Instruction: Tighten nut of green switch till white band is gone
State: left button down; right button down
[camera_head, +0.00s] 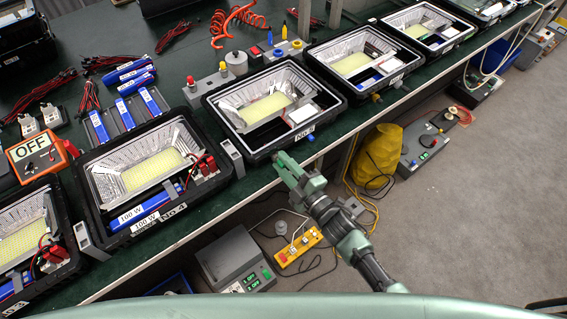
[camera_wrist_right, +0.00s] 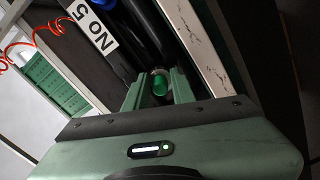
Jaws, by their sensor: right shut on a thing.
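The green switch (camera_wrist_right: 160,84) sits on the front side of the floodlight housing marked No 5 (camera_head: 262,151). It shows between the fingers of my right gripper (camera_wrist_right: 159,88) in the right wrist view. That gripper is shut on the switch, with one finger on each side. In the head view my right gripper (camera_head: 283,162) reaches the housing's front edge and hides the switch. The nut is mostly hidden by the fingers and shadow, and I cannot make out a white band. My left gripper is not in view.
A blue knob (camera_head: 311,137) sits on the same housing front, right of my gripper. The No 4 housing (camera_head: 170,215) stands to the left. The green bench (camera_head: 210,200) ends just before the housings. Below it are a grey power unit (camera_head: 232,258) and a yellow bag (camera_head: 379,152).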

jog(key=c, duration=1.2)
grip_release()
jog(key=shift+o, duration=0.2)
jog(key=v, duration=0.7)
jog(key=shift+s+d+b, duration=0.25)
jog(key=shift+d+b, duration=0.05)
jog(key=shift+b, duration=0.1)
